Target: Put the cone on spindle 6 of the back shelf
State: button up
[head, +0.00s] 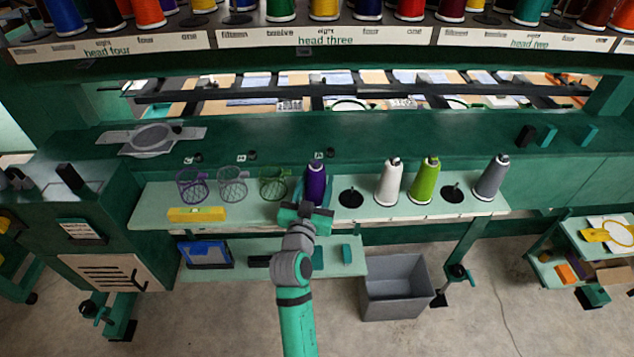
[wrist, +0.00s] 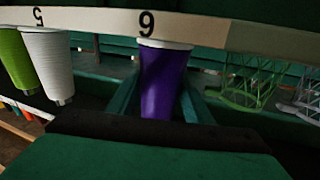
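The purple cone (head: 316,182) is upright at the front shelf, between the green wire basket and an empty spindle (head: 351,198). In the wrist view, which looks upside down, the purple cone (wrist: 164,82) is beside a label that reads as an inverted 6 (wrist: 147,23). My gripper (head: 308,207) is at the cone from the front. In the wrist view, my gripper (wrist: 162,98) has a finger on each side of the cone, seemingly touching it. The cone hides any spindle beneath it, and I cannot tell whether its base rests on the shelf.
White (head: 389,182), lime (head: 424,180) and grey (head: 491,178) cones stand to the right, with another empty spindle (head: 452,194) among them. Wire baskets (head: 233,184) stand left, behind a yellow box (head: 197,214). A grey bin (head: 396,287) is below.

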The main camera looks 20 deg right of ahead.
jog(key=shift+o, duration=1.3)
jog(key=shift+a, duration=0.1)
jog(key=v, duration=1)
jog(key=shift+s+a, duration=0.2)
jog(key=shift+s, duration=0.15)
jog(key=shift+f, duration=0.15)
jog(key=s+a+f+n+y, duration=0.6)
jog(key=s+a+f, duration=0.3)
jog(key=s+f, duration=0.45)
jog(key=s+a+y, duration=0.1)
jog(key=s+a, duration=0.1)
jog(key=s, duration=0.9)
jog(key=s+a+y, duration=0.2)
jog(key=s+a, duration=0.1)
jog(key=s, duration=0.8)
jog(key=shift+s+r+n, duration=0.3)
jog(key=shift+r, duration=0.1)
